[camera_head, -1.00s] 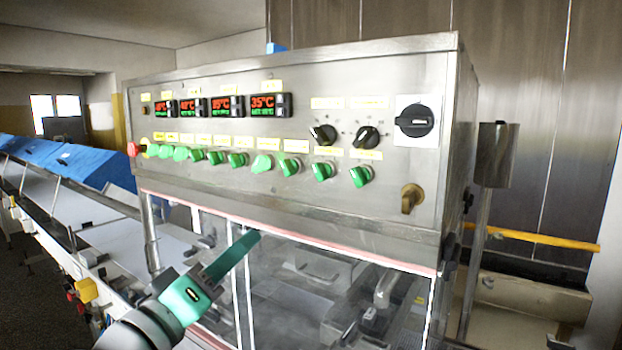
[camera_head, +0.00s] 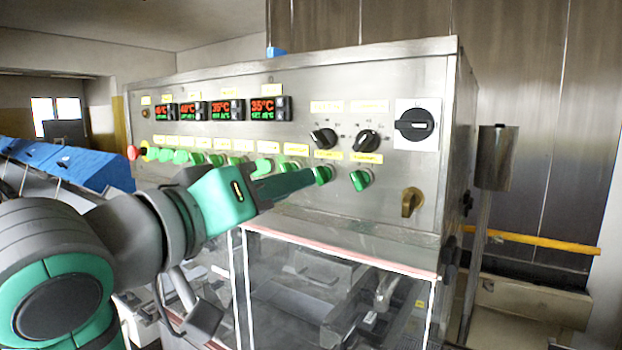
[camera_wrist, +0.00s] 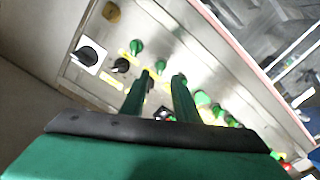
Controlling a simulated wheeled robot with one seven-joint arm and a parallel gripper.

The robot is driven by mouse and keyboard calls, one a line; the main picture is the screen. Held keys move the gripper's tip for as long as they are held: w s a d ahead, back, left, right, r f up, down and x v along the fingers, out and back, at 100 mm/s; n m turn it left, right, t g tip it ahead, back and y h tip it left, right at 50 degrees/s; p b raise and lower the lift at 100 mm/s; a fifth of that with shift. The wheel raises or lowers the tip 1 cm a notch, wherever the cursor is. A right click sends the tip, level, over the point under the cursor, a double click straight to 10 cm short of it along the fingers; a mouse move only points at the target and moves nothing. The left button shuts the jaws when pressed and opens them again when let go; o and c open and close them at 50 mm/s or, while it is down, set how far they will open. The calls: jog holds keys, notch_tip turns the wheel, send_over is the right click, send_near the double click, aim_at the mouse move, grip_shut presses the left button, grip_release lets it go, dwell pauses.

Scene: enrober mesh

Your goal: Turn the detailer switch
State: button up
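The control panel (camera_head: 300,140) carries a row of green switches (camera_head: 197,158). Two separate green knobs stand at its right end, one left (camera_head: 323,174) and one right (camera_head: 360,180). The labels are too small to read, so I cannot tell which is the detailer switch. My gripper (camera_head: 312,178) reaches across the panel front, its tips at the left green knob in the head view. In the wrist view my gripper (camera_wrist: 162,76) has its fingers apart, with nothing held. The right fingertip overlaps the left green knob; the right green knob (camera_wrist: 136,47) is beyond the left fingertip. Contact cannot be told.
Two black dials (camera_head: 323,138) (camera_head: 367,140) sit above the green knobs. A large black rotary switch (camera_head: 415,124) and a brass handle (camera_head: 411,201) are farther right. A red button (camera_head: 133,153) is at the far left. A clear-windowed enclosure (camera_head: 300,285) lies below the panel.

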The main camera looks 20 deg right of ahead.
aim_at(317, 177)
jog(key=x, duration=0.6)
jog(key=shift+w+d, duration=0.15)
jog(key=shift+d, duration=0.05)
grip_shut()
